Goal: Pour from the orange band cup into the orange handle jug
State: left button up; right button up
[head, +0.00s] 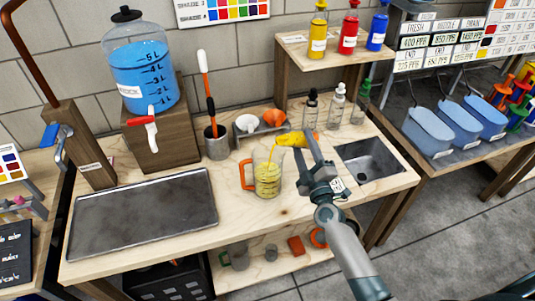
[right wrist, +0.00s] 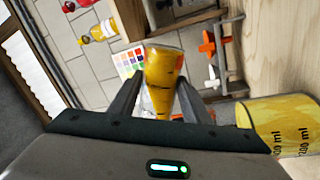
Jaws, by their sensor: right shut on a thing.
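The orange handle jug (head: 268,182) stands upright on the wooden bench, with yellow liquid inside and its orange handle on the left. My right gripper (head: 309,150) is shut on the cup (head: 289,139), to the right of the jug and above its rim. The cup is tipped over on its side, mouth toward the jug, and a thin yellow stream falls into the jug. In the right wrist view the cup (right wrist: 164,68) sits between the fingers with yellow liquid in it; its orange band is not clear. The jug (right wrist: 283,118) shows at the right there. My left gripper is not in view.
A metal tray (head: 145,214) lies at the left of the bench, and a sink (head: 375,160) is at the right. Behind the jug stand a brush holder (head: 216,148) and a rack with funnels (head: 262,131). Dropper bottles (head: 336,105) stand behind the cup.

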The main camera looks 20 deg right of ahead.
jog(key=shift+f+n+y+b, duration=0.1)
jog(key=shift+n+y+b, duration=0.2)
jog(key=shift+n+b, duration=0.55)
dwell(0.9)
jog(key=shift+a+r+n+y+p, duration=0.4)
jog(key=shift+a+r+n+p, duration=0.3)
jog(key=shift+n+p, duration=0.55)
dwell(1.4)
jog(key=shift+d+f+m+b, duration=0.25)
jog(key=shift+f+m+b, duration=0.15)
jog(key=shift+b, duration=0.2)
jog(key=shift+d+f+m+h+b, duration=0.4)
jog(key=shift+d+f+m+b, duration=0.15)
jog(key=shift+m+b, duration=0.25)
jog(key=shift+r+m+p, duration=0.3)
jog(key=shift+r+p, duration=0.2)
jog(key=shift+p, duration=0.25)
jog(key=shift+a+m, duration=0.1)
jog(key=shift+m, duration=0.3)
jog(key=shift+f, duration=0.15)
jog(key=shift+p, duration=0.3)
